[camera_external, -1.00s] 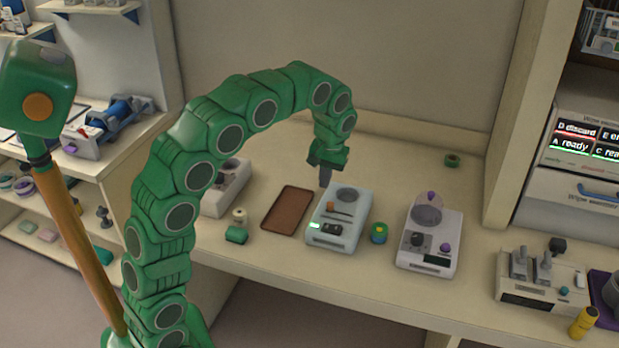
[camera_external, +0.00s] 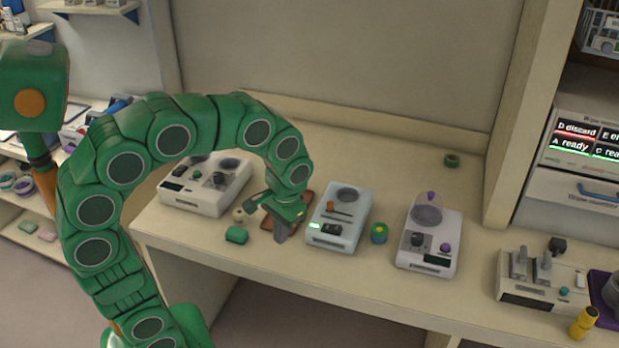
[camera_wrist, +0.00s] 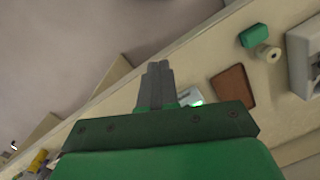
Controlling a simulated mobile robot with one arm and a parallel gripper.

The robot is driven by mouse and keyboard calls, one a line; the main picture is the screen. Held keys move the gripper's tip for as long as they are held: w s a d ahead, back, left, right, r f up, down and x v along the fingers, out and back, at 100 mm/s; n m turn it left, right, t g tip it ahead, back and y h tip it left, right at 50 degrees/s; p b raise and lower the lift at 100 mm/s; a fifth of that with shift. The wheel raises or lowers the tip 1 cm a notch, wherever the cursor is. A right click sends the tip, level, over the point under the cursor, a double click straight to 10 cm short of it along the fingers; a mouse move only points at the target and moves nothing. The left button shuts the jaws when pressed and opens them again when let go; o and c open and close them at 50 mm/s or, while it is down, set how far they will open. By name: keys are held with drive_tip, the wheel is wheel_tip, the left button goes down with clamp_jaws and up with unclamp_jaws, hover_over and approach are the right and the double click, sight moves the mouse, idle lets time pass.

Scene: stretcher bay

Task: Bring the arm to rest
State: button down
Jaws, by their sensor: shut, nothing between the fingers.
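My green arm (camera_external: 175,140) arches over the left part of the bench. My gripper (camera_external: 281,233) points down in front of the brown tray (camera_external: 307,196) and hides much of it. In the wrist view my gripper (camera_wrist: 158,72) shows its two grey fingers pressed together with nothing between them. The brown tray also shows there (camera_wrist: 233,86), to the right of the fingers. I cannot tell the exact height of the fingertips above the bench.
A pale device (camera_external: 338,217) with a green light stands right of my gripper. A white device (camera_external: 430,240) with a clear dome is farther right. A green block (camera_external: 236,235) and another white device (camera_external: 205,183) are at left. The back of the bench (camera_external: 400,150) is mostly clear.

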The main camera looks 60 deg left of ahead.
drive_tip(key=s+d+f+m, duration=0.2)
drive_tip(key=s+d, duration=0.1)
drive_tip(key=s, duration=0.5)
drive_tip(key=s+d+f+m, duration=0.2)
drive_tip(key=s+d+f, duration=0.1)
drive_tip(key=s, duration=0.6)
drive_tip(key=shift+d, duration=0.15)
idle(1.5)
